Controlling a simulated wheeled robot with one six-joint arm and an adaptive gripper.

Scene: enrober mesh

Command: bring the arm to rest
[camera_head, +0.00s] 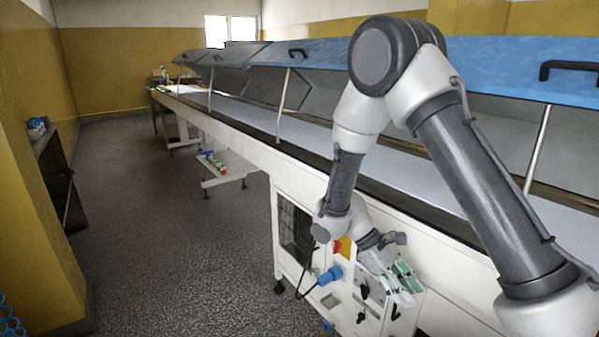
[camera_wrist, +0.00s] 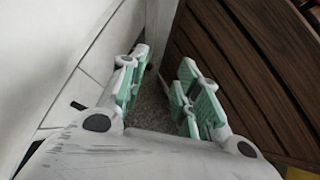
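My gripper (camera_head: 403,283) hangs low in front of the white side of the long machine in the head view, with its green-padded fingers pointing down. My arm bends over at the top right and comes down to it. In the wrist view, the two fingers of my gripper (camera_wrist: 163,65) stand apart with a clear gap between them. Nothing is held in the gap, and speckled floor shows through it. I cannot tell from the head view how far the gripper is from the machine's side.
The long machine (camera_head: 250,134) has raised blue lids (camera_head: 325,50) on thin struts. A blue connector (camera_head: 330,275) with a cable sits near my gripper. A dark shelf (camera_head: 58,175) stands left; grey floor (camera_head: 150,220) is open. The wrist view shows a brown slatted surface (camera_wrist: 245,60) on the right.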

